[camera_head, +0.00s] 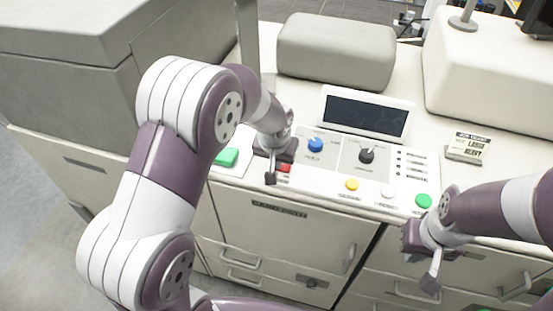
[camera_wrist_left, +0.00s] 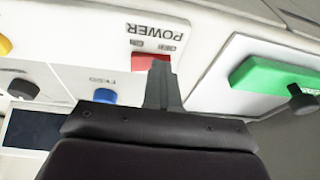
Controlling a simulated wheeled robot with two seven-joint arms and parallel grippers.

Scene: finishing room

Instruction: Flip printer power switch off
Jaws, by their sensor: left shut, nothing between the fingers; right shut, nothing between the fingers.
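The red power switch (camera_head: 285,168) is on the left part of the white control panel (camera_head: 320,185). In the left wrist view the red switch (camera_wrist_left: 150,61) sits below an upside-down POWER label (camera_wrist_left: 157,29). My left gripper (camera_head: 270,178) is shut and empty, just left of and in front of the switch. In the left wrist view the shut fingertips (camera_wrist_left: 160,66) overlap the edge of the switch and hide part of it. I cannot tell whether they touch it, nor which way the switch is set. My right gripper (camera_head: 431,284) is shut and empty, off the panel's front right.
The panel has a blue knob (camera_head: 315,144), a black knob (camera_head: 366,155), and yellow (camera_head: 351,184), white (camera_head: 388,191) and green (camera_head: 423,201) buttons. A dark display (camera_head: 365,114) stands behind.

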